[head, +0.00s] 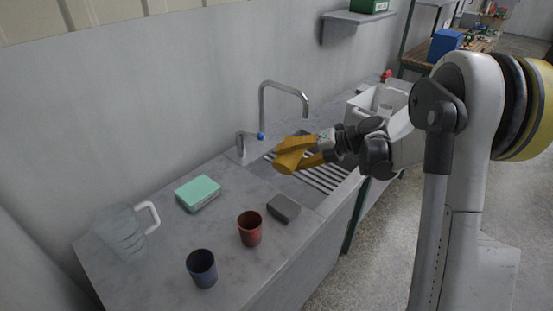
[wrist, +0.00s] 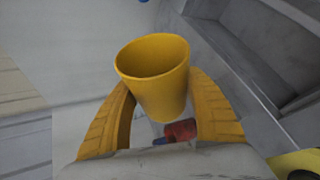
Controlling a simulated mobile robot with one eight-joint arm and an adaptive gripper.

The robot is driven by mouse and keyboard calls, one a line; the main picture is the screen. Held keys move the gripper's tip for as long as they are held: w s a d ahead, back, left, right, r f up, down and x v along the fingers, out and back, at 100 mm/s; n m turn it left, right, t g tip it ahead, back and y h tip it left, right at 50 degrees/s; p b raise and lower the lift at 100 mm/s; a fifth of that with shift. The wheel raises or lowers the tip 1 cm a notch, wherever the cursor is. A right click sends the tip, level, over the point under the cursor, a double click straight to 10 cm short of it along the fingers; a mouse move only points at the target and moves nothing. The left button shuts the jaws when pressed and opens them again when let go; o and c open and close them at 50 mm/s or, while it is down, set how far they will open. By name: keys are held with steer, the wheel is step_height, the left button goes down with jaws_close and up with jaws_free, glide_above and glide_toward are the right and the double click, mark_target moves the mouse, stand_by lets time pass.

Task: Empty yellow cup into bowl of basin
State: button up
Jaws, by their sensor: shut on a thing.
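The yellow cup (wrist: 155,75) is between the two yellow fingers of my gripper (wrist: 165,115) in the wrist view, its mouth turned toward the camera. No contents can be made out in it. In the head view my gripper (head: 297,158) is over the basin, and the cup (head: 290,151) is tilted there, partly merging with the yellow fingers. The basin has a ribbed draining part (head: 325,178) below and to the right of the gripper. Its bowl is largely hidden behind the cup and gripper.
A curved tap (head: 283,84) rises behind the basin. On the counter left of it are a teal box (head: 198,192), a clear jug (head: 122,232), a red cup (head: 250,229), a dark blue cup (head: 202,268) and a grey block (head: 284,207). A white container (head: 362,108) stands beyond.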

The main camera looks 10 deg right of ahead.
mark_target(282, 160)
steer(key=s+r+n+t+h+p, duration=0.1)
steer(key=s+a+r+n+t+p, duration=0.1)
steer(key=p, duration=0.1)
steer(key=s+a+r+n+h+p, duration=0.1)
steer(key=r, duration=0.1)
steer(key=shift+a+n+t+h, duration=0.25)
steer(key=shift+n+t+h, duration=0.05)
steer(key=shift+t, duration=0.1)
steer(key=s+a+r+n+t, duration=0.1)
steer(key=s+a+n+t+h, duration=0.1)
steer(key=s+a+r+n+t+h+b, duration=0.1)
steer(key=s+n, duration=0.1)
steer(key=shift+a+r+t, duration=0.25)
steer(key=shift+r+t, duration=0.05)
steer(key=shift+t, duration=0.1)
steer(key=s+d+m+h, duration=0.1)
steer(key=d+h, duration=0.1)
steer(key=d, duration=0.4)
steer(key=shift+s+d+r+m+t, duration=0.2)
steer(key=shift+d+r+m+t, duration=0.1)
steer(key=shift+d+r+t, duration=0.1)
